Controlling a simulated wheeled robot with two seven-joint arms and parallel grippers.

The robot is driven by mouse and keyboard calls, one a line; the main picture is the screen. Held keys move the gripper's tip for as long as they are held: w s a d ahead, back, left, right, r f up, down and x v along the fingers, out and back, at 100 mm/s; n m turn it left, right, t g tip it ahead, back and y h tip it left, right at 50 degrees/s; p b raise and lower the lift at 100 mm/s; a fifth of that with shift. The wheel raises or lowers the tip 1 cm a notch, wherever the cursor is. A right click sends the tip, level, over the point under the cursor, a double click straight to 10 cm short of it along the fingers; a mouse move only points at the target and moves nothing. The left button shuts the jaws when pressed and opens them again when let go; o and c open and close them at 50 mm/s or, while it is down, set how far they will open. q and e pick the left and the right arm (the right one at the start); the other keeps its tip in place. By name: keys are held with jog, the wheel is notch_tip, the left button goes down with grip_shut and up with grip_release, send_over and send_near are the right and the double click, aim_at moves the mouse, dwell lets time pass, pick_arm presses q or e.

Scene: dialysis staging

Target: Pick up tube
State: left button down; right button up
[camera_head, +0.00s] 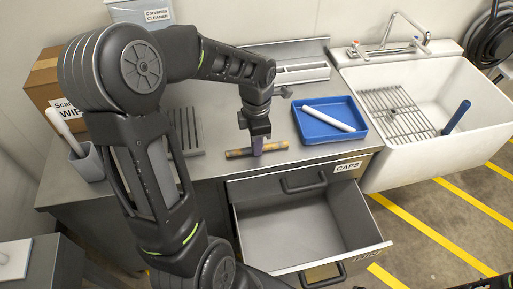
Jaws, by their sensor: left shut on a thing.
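My left gripper (257,148) points down over the steel counter, near its front edge. It is shut on the middle of a short amber-brown tube (277,147) that lies crosswise. The tube's two ends stick out left and right of the fingers, and its middle is hidden by them. The tube is at or just above the counter top; I cannot tell whether it touches. A white tube (328,118) lies slanted in a blue tray (357,128) to the right. A blue tube (456,117) leans in the white sink (480,137). My right gripper is not clearly seen.
An open, mostly empty drawer (300,227) labelled CAPS juts out below the counter (215,109). A grey slotted rack (185,132) stands left of the gripper. A grey cup (88,163) holding a white rod and a cardboard box (42,78) are farther left.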

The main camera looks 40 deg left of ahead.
dwell(0.4)
pick_arm(q)
notch_tip(320, 180, up, 10)
pick_arm(e)
jog(key=shift+f, duration=0.2)
dwell(0.8)
